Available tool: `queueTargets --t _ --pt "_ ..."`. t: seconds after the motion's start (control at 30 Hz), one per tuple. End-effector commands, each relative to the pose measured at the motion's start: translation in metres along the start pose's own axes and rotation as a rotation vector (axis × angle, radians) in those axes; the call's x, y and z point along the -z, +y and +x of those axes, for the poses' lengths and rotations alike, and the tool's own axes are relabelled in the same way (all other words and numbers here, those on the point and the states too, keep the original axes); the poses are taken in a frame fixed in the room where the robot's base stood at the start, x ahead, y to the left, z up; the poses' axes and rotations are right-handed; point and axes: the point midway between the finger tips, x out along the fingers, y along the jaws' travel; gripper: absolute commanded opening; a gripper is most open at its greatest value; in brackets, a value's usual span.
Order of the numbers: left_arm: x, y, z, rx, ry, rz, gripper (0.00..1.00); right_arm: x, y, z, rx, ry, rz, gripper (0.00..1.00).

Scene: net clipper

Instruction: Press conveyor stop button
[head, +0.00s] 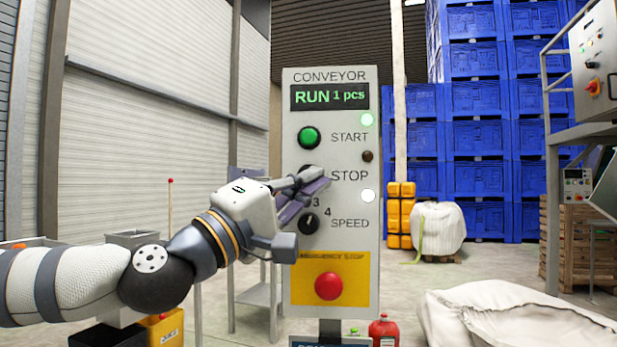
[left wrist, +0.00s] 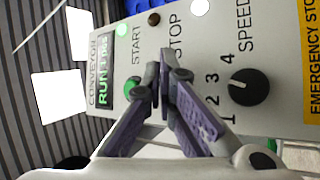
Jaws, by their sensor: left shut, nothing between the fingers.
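The conveyor control panel (head: 345,150) stands upright in front of me, and its display (head: 330,96) reads RUN 1 pcs. The STOP label (head: 350,176) is clear, but the stop button beside it is almost wholly hidden behind my left gripper (head: 322,180). That gripper is shut and empty, with its fingertips at the button's place. In the left wrist view its fingertips (left wrist: 162,80) lie between the green START button (left wrist: 131,87) and the speed knob (left wrist: 249,87), over the stop button. I cannot tell whether they touch it. My right gripper is out of view.
A red emergency stop button (head: 328,286) sits on a yellow plate low on the panel, below the speed knob (head: 308,223). A white sack (head: 510,315) lies at the lower right. Blue crates (head: 478,135) are stacked behind. A metal frame stands at far right.

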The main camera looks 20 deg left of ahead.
Motion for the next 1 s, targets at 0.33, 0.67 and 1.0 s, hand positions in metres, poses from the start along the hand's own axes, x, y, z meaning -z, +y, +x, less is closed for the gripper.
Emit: queueTargets --t 0.33,0.67,1.0 --pt "0.0012 -0.0017 0.0019 0.0 0.0 0.0 0.0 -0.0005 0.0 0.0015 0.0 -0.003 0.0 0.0" --pt "0.003 -0.0037 0.0046 0.0 0.0 0.001 0.0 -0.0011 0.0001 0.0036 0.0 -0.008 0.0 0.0" --pt "0.0047 -0.0044 0.0063 0.0 0.001 0.001 0.0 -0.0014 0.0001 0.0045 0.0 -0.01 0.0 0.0"
